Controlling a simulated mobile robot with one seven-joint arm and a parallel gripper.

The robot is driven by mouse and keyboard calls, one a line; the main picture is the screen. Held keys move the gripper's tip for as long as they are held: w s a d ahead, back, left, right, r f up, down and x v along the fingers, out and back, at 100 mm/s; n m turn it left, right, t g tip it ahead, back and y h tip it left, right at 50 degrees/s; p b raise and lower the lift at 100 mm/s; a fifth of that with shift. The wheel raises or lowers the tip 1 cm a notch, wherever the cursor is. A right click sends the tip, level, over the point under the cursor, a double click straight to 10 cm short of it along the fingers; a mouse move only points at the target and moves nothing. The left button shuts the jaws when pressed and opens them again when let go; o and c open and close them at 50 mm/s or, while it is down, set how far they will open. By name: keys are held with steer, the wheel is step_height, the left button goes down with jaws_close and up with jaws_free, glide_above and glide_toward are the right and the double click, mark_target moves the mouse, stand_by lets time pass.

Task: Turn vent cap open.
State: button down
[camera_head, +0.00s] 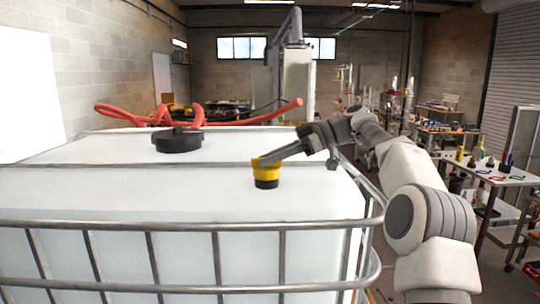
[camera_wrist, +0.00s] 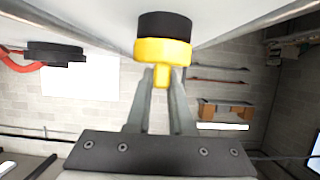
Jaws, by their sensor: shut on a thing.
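The vent cap (camera_head: 266,172) is yellow with a black base and sits upright on top of the white tank (camera_head: 110,203), near its right end. In the wrist view the vent cap (camera_wrist: 162,50) shows its black part at the top of the picture and a narrow yellow tab below. My gripper (camera_head: 264,161) reaches in from the right at the cap's top. In the wrist view the two fingers of my gripper (camera_wrist: 162,76) are closed on either side of the yellow tab.
A large black lid (camera_head: 177,141) sits on the tank to the left. An orange hose (camera_head: 230,118) lies behind it. A metal rail (camera_head: 180,226) runs around the tank's front and right side. Workbenches (camera_head: 490,174) stand at the right.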

steer(key=shift+f, duration=0.15)
steer(key=c, duration=0.8)
jaws_free()
steer(key=p+v, duration=0.5)
steer(key=v, duration=0.7)
